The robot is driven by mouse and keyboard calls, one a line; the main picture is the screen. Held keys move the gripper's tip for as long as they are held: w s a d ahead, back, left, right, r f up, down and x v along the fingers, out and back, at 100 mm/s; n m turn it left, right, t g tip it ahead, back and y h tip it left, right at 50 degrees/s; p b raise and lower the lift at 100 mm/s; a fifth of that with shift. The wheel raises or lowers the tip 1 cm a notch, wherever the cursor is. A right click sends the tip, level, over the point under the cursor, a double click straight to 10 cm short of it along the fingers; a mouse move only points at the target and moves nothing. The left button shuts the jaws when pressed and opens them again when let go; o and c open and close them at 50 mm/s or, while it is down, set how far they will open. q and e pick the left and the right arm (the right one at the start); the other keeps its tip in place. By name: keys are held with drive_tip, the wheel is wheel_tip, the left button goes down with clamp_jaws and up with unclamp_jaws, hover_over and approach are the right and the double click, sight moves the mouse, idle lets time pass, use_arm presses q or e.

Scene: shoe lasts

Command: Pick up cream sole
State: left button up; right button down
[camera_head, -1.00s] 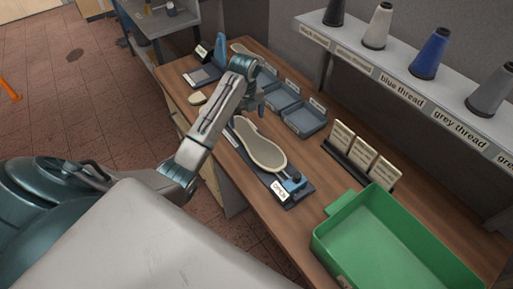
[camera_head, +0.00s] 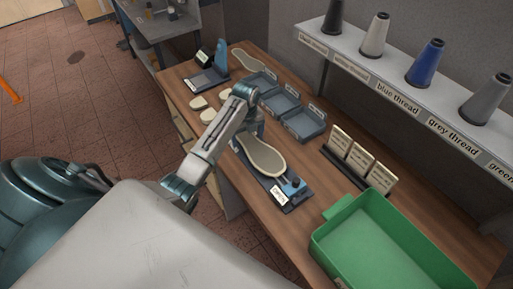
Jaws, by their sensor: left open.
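A cream sole (camera_head: 262,155) lies in a dark holder (camera_head: 296,199) with a blue clamp at its near end and a white label. Its far end is partly hidden by my left arm. My left gripper (camera_head: 257,126) is open just over the far part of this sole; I cannot tell whether it touches it. A second, similar pale sole (camera_head: 249,61) lies at the far end of the table. My right gripper is not in view.
Several small cream pieces (camera_head: 198,103) lie left of my arm. Blue-grey trays (camera_head: 305,125) line the table's back. Label cards (camera_head: 358,158) and a green bin (camera_head: 335,250) stand to the right. A thread shelf (camera_head: 395,85) runs behind.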

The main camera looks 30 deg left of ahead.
use_arm(q)
drive_tip(key=shift+f, duration=0.25)
drive_tip(key=c, duration=1.2)
drive_tip(key=shift+o, duration=0.2)
